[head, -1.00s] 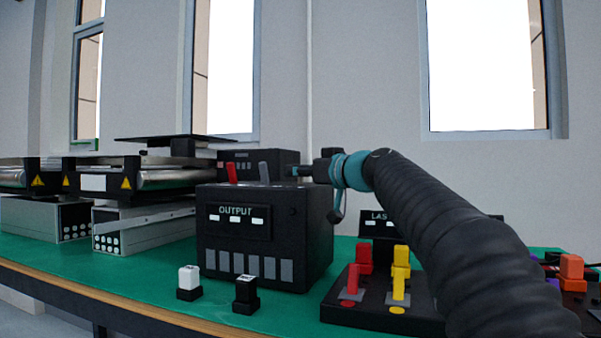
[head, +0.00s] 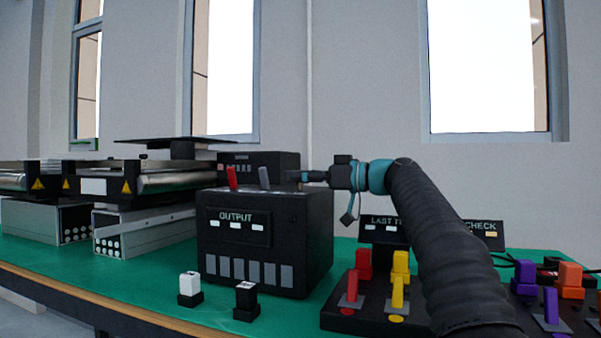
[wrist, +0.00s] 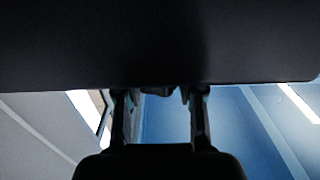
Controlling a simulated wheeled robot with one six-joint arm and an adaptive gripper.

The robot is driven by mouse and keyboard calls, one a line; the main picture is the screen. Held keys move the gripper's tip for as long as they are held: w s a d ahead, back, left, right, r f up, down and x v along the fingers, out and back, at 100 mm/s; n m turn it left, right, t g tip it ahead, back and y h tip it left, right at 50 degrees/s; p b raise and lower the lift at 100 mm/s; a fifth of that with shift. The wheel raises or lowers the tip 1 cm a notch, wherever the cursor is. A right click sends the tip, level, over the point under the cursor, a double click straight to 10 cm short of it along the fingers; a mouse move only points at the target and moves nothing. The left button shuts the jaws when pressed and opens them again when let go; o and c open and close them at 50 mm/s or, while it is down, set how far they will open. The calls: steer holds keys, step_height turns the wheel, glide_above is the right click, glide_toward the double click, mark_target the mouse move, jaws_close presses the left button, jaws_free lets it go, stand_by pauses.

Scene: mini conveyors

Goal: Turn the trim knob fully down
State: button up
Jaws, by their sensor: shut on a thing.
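My gripper (head: 303,176) reaches in from the right at the right side of the small black box (head: 262,160) that stands behind the OUTPUT box. In the wrist view my two fingers (wrist: 158,100) stand apart on either side of a small dark knob (wrist: 158,92), and they are shut on it. The knob juts from a broad dark face (wrist: 130,45) that fills the top of that view. In the head view the knob is hidden at the fingertips. Its marking and turn angle cannot be read.
The black OUTPUT box (head: 265,245) with a red lever (head: 232,177) and a grey lever (head: 264,178) stands in front. Conveyors (head: 150,180) are at left. White (head: 189,285) and black (head: 246,295) blocks stand at the front. Coloured levers and blocks (head: 397,292) are at right.

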stand_by(0.3)
steer(key=o, duration=1.2)
steer(key=shift+c, duration=0.2)
steer(key=v, duration=1.2)
